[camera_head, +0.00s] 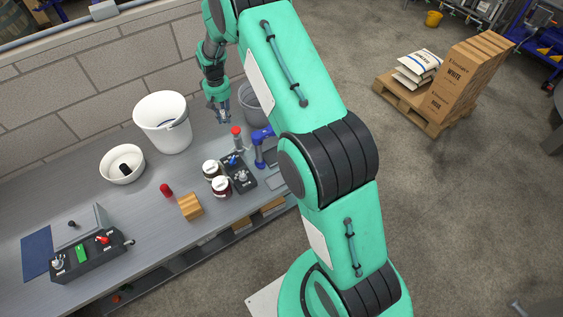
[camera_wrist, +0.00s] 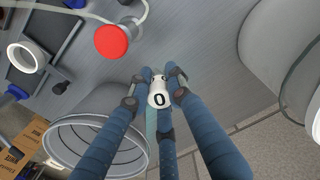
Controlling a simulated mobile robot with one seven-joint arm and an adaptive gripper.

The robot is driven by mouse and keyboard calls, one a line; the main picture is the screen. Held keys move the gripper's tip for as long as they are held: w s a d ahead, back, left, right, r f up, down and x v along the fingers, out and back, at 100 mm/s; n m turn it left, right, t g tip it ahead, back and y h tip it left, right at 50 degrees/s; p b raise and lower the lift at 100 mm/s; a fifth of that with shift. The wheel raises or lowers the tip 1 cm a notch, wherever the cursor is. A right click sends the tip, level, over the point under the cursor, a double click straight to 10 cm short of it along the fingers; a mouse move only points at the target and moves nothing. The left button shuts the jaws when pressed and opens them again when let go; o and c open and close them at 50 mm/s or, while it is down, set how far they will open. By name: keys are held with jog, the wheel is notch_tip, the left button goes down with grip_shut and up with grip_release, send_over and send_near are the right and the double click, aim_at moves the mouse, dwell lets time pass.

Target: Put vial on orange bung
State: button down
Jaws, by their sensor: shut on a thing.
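My gripper (camera_head: 220,116) is raised above the back of the bench, between the white bucket and the grey bin. In the wrist view its blue fingers (camera_wrist: 158,92) are closed around a small piece with a white end and a dark ring mark, which I take for the vial (camera_wrist: 158,99). The fingers hide most of its body. I cannot make out an orange bung for certain. A small red cylinder (camera_head: 166,190) stands on the bench in front of the white bowl.
A white bucket (camera_head: 162,125), a white bowl (camera_head: 122,164), a grey bin (camera_head: 257,106), jars (camera_head: 221,187), a wooden block (camera_head: 190,206) and a red-topped post (camera_head: 237,131) stand on the bench. A control box (camera_head: 92,259) lies front left. Bare bench (camera_head: 135,215) lies between.

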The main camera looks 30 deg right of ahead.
aim_at(223, 111)
notch_tip(223, 111, up, 10)
jog(key=shift+f, duration=0.1)
jog(key=shift+m, duration=0.7)
jog(key=s+d, duration=0.2)
jog(key=s, duration=0.4)
jog(key=s+d+r+b, duration=0.1)
jog(key=s+d, duration=0.1)
jog(key=s, duration=0.5)
jog(key=s+d+r, duration=0.1)
jog(key=s+d, duration=0.2)
jog(key=s, duration=0.4)
jog(key=shift+r+b, duration=0.2)
jog(key=shift+b, duration=0.1)
jog(key=s+f+m+b, duration=0.2)
jog(key=s+f, duration=0.1)
jog(key=s, duration=2.3)
notch_tip(223, 111, down, 12)
jog(key=shift+w+d, duration=0.15)
jog(key=shift+d, duration=0.05)
jog(key=w+d, duration=0.1)
jog(key=w, duration=0.4)
jog(key=w+d+f, duration=0.1)
jog(key=w+d, duration=0.1)
jog(key=w, duration=0.3)
jog(key=w+d+b, duration=0.1)
jog(key=w+d, duration=0.1)
jog(key=w, duration=0.3)
jog(key=shift+f, duration=0.3)
